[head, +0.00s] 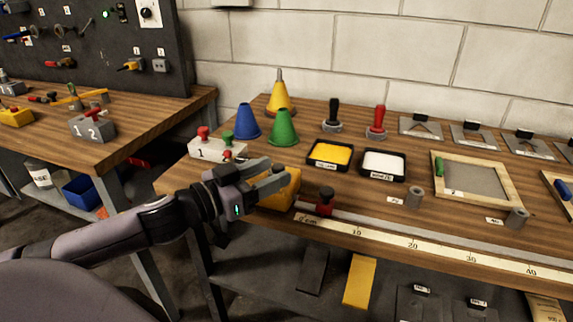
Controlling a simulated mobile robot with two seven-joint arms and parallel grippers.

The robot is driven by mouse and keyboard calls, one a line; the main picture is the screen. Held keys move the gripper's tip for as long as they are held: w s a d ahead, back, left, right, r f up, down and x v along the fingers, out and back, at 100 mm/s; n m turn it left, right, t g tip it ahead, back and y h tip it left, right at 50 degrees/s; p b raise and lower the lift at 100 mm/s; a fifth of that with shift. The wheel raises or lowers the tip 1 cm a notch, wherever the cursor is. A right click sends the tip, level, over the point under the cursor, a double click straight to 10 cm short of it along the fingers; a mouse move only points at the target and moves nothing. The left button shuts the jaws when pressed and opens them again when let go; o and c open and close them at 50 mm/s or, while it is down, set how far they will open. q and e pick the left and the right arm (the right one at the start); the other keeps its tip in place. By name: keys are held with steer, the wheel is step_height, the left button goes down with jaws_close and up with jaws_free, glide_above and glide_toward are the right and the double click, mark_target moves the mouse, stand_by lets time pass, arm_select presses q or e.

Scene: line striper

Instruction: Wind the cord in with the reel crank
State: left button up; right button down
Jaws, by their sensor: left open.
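My left gripper (272,178) reaches in from the left over the front left part of the right-hand workbench. Its fingers are open at a yellow box-like body (288,194), which they partly cover. I cannot tell whether they touch it. The yellow body sits near the bench's front edge and may be the cord reel's housing. No crank or cord can be made out; the gripper hides part of that spot. My right gripper is not in view.
A white block with red and green knobs (203,147) stands behind the gripper. A dark slider with a knob (325,202) sits close right, by a long ruler (413,245). Cones (283,127), trays (330,155) and a framed screen (475,180) stand farther back and right.

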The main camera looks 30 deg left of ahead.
arm_select(q)
steer(key=shift+p+x, duration=0.3)
steer(key=shift+x, duration=1.9)
steer(key=shift+c, duration=0.4)
jaws_close()
